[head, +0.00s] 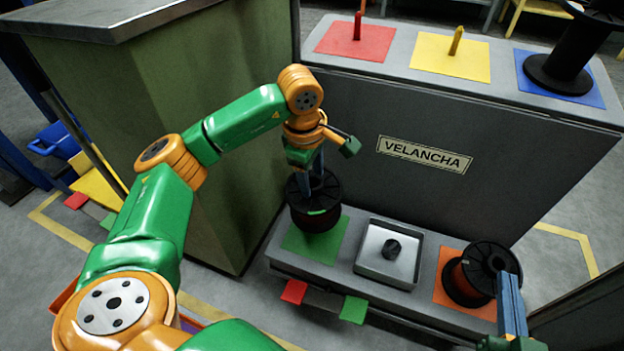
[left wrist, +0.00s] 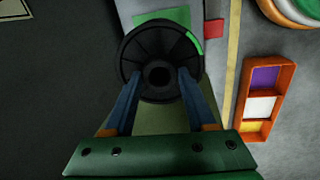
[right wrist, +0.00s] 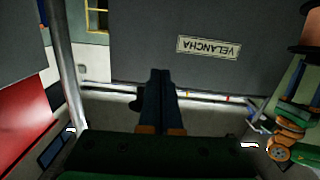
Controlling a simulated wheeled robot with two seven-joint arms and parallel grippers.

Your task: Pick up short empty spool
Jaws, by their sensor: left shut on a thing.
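A dark spool (head: 312,222) with black flanges and a green mark on its rim is at the green square on the low shelf, below my left gripper (head: 318,186). The left wrist view looks down on its round top flange (left wrist: 160,40). The left gripper's two blue fingers (left wrist: 160,80) are on either side of its hub and shut on it. I cannot tell whether its base touches the square (head: 330,245). My right gripper (head: 510,305) is low at the right, in front of another spool; in the right wrist view its fingers (right wrist: 160,80) are together and empty.
A grey tray (head: 372,262) with a small black piece (head: 392,249) is mid-shelf. A black-flanged spool (head: 470,284) with a reddish middle is on the orange square. Above are a red peg (head: 357,27), a yellow peg (head: 456,41) and a tall black spool (head: 568,62). A green cabinet (head: 205,110) stands left.

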